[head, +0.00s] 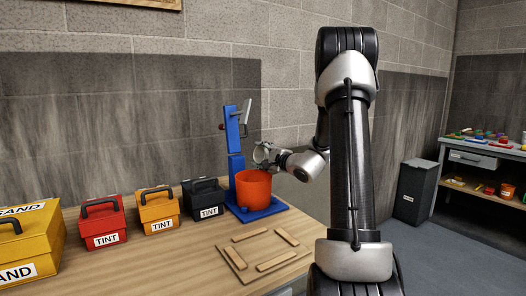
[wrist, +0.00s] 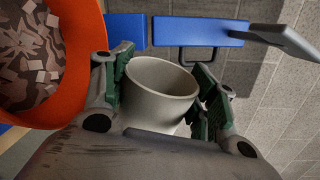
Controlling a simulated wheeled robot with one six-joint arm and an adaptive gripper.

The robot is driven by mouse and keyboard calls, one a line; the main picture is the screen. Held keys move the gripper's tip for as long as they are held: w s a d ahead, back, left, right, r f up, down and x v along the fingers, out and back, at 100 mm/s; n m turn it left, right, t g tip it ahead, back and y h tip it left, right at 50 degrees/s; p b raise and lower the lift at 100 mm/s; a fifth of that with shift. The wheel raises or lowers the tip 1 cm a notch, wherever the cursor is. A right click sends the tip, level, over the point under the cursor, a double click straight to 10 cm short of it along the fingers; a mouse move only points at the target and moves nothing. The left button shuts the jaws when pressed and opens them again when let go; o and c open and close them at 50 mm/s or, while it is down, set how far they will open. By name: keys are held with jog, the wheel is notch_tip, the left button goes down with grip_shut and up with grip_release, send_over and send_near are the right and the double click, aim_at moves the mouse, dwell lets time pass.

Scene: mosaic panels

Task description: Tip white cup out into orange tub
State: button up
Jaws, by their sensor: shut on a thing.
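My gripper (head: 263,153) is just above the orange tub (head: 254,188), near its right side. In the wrist view its two green-padded fingers (wrist: 160,98) are shut on the sides of the white cup (wrist: 158,98). The cup's mouth faces the top of that picture and its visible inside looks pale and bare. The blue post lies sideways there, so the cup looks tipped well over. The orange tub also shows at the left of the wrist view (wrist: 88,30), with brown and pale chips inside. In the head view the cup cannot be made out clearly.
The tub stands on a blue stand (head: 236,160) with a tall post behind the gripper. Black, yellow and red tint boxes (head: 204,198) line the table to the left. A wooden frame of strips (head: 262,252) lies in front. The wall is close behind.

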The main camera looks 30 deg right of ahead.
jog(key=shift+a+f+n, duration=0.15)
jog(key=shift+f+n, duration=0.25)
jog(key=shift+n, duration=0.1)
jog(key=n, duration=0.1)
jog(key=a+f+n, duration=0.1)
jog(key=n, duration=0.1)
jog(key=shift+s+f+n, duration=0.1)
jog(key=shift+n, duration=0.2)
jog(key=shift+a+n+h, duration=0.15)
jog(key=shift+a+n, duration=0.05)
jog(key=shift+n, duration=0.45)
jog(key=shift+a+n+h, duration=0.15)
jog(key=shift+a+n, duration=0.05)
jog(key=shift+n, duration=0.45)
